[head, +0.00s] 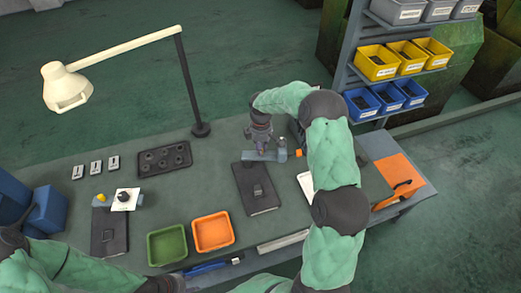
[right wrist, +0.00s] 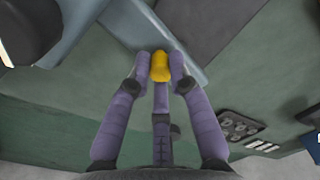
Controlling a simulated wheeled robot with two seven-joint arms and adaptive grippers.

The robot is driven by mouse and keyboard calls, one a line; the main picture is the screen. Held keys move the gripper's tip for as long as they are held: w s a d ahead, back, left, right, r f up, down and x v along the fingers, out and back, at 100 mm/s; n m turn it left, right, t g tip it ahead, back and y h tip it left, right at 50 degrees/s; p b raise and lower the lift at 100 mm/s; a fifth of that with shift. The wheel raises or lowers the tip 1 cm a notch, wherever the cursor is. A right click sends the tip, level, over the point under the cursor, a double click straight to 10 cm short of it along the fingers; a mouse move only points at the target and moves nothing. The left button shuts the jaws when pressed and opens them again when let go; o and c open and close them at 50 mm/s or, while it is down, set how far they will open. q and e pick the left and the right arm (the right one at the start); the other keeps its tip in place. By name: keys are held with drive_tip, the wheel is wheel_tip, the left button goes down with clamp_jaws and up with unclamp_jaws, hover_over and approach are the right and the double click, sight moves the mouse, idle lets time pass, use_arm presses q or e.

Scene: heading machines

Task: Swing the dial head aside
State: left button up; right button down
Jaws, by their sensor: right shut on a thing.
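A dark flat stand (head: 252,192) lies mid-bench, with a blue-grey bar (head: 272,156) across its far end. My right gripper (head: 260,147) is over the bar's left part, pointing down. The dial face cannot be made out here. My left gripper (head: 166,284) is low at the bottom edge, partly cut off, its fingers unclear.
A second stand (head: 110,238) at left carries a yellow knob (head: 101,198) and a white card (head: 125,201). Green (head: 167,246) and orange (head: 212,233) trays sit in front. A lamp post (head: 188,85) and a dark tray (head: 163,160) are behind. A bin rack (head: 360,70) stands right.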

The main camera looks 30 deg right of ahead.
drive_tip(key=shift+w+d+r+n, duration=0.15)
drive_tip(key=shift+w+r+n, duration=0.05)
drive_tip(key=shift+w+n, duration=0.2)
drive_tip(key=c, duration=1.1)
unclamp_jaws()
drive_tip(key=shift+f, duration=0.1)
drive_tip(key=shift+s, duration=0.1)
wheel_tip(320, 180, up, 12)
